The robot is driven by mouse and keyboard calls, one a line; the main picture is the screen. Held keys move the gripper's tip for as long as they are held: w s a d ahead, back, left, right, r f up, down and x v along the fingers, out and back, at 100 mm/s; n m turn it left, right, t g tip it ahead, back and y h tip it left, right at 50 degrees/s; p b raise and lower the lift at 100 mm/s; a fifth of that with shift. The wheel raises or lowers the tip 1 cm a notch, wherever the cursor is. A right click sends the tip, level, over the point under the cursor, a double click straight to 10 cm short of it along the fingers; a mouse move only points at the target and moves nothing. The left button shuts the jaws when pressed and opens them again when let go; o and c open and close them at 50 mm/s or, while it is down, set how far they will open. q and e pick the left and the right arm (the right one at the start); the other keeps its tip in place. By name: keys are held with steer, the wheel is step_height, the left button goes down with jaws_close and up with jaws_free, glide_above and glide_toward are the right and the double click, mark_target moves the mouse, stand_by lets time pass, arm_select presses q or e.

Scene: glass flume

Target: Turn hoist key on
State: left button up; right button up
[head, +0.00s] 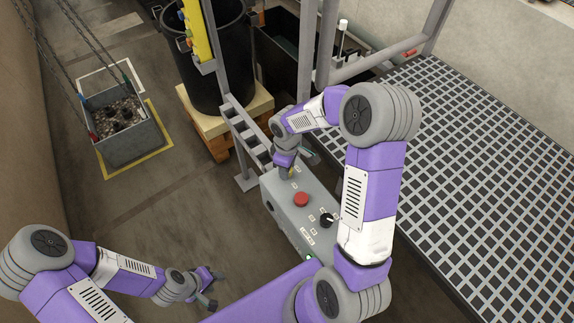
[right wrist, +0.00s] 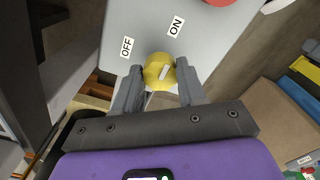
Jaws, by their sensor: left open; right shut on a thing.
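The hoist key is a yellow round knob (right wrist: 158,70) on the grey control box (head: 278,197), seen in the right wrist view between an OFF label (right wrist: 127,47) and an ON label (right wrist: 176,26). The white mark on it leans up and right, roughly toward ON. My right gripper (right wrist: 160,76) is shut on the knob, one finger on each side. In the head view my right gripper (head: 287,168) is at the box's far end and mostly hides the knob. My left gripper (head: 213,286) is open and empty over the floor at lower left, away from the box.
A red button (head: 301,199) and a black selector (head: 327,219) sit on the box near the key. A railing and black barrel (head: 212,70) stand behind. A metal grating (head: 475,170) lies right. A chain-hung gravel bin (head: 126,130) is far left.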

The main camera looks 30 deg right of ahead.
stand_by(0.5)
steer(key=o, duration=1)
steer(key=shift+o, duration=0.2)
steer(key=shift+r, duration=0.1)
step_height(320, 180, up, 7)
steer(key=shift+r+p, duration=0.2)
steer(key=shift+p, duration=0.65)
